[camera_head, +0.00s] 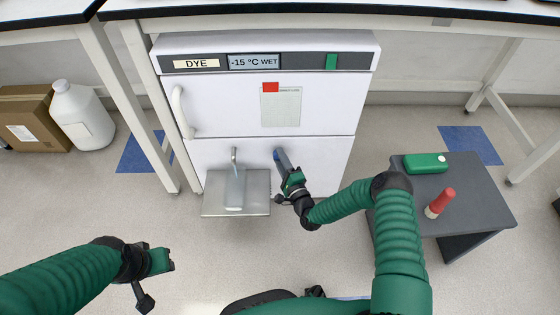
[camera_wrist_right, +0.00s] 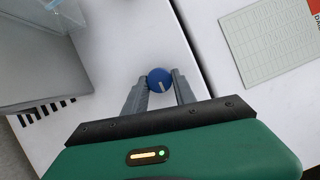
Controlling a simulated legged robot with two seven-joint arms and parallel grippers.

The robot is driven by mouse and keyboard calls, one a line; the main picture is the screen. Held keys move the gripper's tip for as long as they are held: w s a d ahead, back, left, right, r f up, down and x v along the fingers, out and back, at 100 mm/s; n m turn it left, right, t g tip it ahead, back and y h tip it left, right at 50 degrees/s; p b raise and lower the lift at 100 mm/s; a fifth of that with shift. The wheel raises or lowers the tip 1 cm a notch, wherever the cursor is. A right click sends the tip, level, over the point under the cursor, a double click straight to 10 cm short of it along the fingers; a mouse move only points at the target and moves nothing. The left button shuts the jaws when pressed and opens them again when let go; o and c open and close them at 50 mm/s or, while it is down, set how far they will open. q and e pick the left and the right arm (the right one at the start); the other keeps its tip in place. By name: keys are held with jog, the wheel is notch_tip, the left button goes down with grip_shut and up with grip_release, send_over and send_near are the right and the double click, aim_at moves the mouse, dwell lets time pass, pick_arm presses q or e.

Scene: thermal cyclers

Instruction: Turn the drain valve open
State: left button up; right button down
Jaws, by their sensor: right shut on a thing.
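The drain valve is a round blue knob with a pale line on its face, on the white cabinet front. In the right wrist view the blue knob (camera_wrist_right: 160,80) sits between the two fingertips of my right gripper (camera_wrist_right: 158,88), which is shut on it. In the head view my right gripper (camera_head: 283,163) reaches the lower cabinet door, right of the spout (camera_head: 234,157); the knob (camera_head: 277,154) is mostly hidden there. My left gripper (camera_head: 158,262) hangs over the floor at lower left, away from the cabinet; its finger opening is unclear.
The white cabinet (camera_head: 330,160) has a "DYE" and "-15 °C WET" panel. Below the spout is a metal tray (camera_head: 258,205) with a clear container (camera_head: 235,190). A grey side table (camera_head: 470,205) at right holds a green box (camera_head: 426,163) and a red-topped bottle (camera_head: 440,202). A white jug (camera_head: 82,115) stands left.

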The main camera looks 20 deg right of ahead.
jog(key=shift+s+d+f, duration=0.1)
jog(key=shift+d+f, duration=0.05)
jog(key=shift+f, duration=0.1)
jog(key=c, duration=1.2)
grip_release()
jog(key=shift+o, duration=0.9)
jog(key=shift+r, duration=0.1)
jog(key=s+d+f+p, duration=0.1)
jog(key=s+p, duration=0.5)
jog(key=s, duration=1)
jog(key=shift+s+d+f, duration=0.35)
